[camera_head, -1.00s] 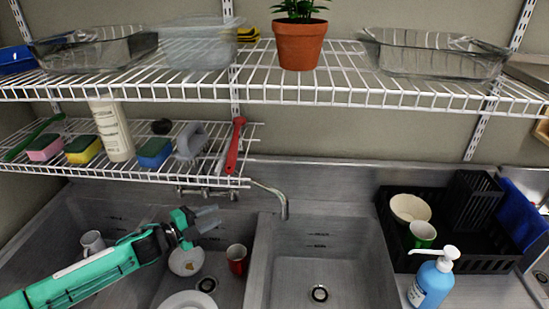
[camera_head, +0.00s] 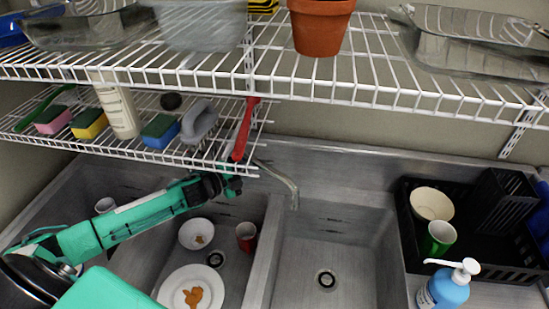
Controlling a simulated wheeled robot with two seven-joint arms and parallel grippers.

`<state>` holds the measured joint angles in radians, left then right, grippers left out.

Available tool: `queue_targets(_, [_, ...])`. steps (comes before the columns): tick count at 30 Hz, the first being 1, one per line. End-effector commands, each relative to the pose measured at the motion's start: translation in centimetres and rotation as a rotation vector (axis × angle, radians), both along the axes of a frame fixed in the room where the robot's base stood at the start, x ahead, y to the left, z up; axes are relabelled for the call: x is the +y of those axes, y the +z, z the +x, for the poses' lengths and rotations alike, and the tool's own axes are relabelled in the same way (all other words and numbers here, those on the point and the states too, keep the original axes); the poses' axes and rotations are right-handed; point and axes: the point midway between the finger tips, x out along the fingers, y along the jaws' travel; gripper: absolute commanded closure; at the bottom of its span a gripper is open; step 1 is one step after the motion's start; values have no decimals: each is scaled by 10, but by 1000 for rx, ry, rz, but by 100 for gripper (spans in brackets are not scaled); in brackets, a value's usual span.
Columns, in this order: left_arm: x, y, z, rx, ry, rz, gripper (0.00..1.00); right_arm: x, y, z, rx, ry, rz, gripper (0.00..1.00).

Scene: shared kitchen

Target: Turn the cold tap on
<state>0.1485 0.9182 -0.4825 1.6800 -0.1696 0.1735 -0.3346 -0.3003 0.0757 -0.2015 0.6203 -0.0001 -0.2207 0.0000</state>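The tap's handles are not clearly visible; the lower wire shelf and my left gripper are in front of that spot. My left gripper (camera_head: 231,184) is at the back of the sink, under the right end of the lower shelf, just left of the spout. Its fingers are partly hidden, so I cannot tell their opening or whether they touch a handle. My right gripper is not in view.
The lower wire shelf (camera_head: 190,152) hangs close above my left gripper, with a red-handled tool (camera_head: 244,128) at its right end. A bowl (camera_head: 196,234), a plate (camera_head: 172,295) and a red cup (camera_head: 246,237) sit in the middle basin. The right basin (camera_head: 345,250) is empty.

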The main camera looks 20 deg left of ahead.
Motion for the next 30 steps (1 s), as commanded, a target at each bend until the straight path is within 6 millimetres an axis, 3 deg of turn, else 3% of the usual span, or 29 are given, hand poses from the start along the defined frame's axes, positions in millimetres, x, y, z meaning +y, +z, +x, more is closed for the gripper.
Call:
queue_targets(15, [-35,-4,61,0,2,0,66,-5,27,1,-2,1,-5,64])
queue_targets(29, [-40,-7,69,0,1,2,66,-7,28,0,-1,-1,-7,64])
queue_targets(30, [-40,-7,69,0,1,2,74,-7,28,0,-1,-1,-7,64])
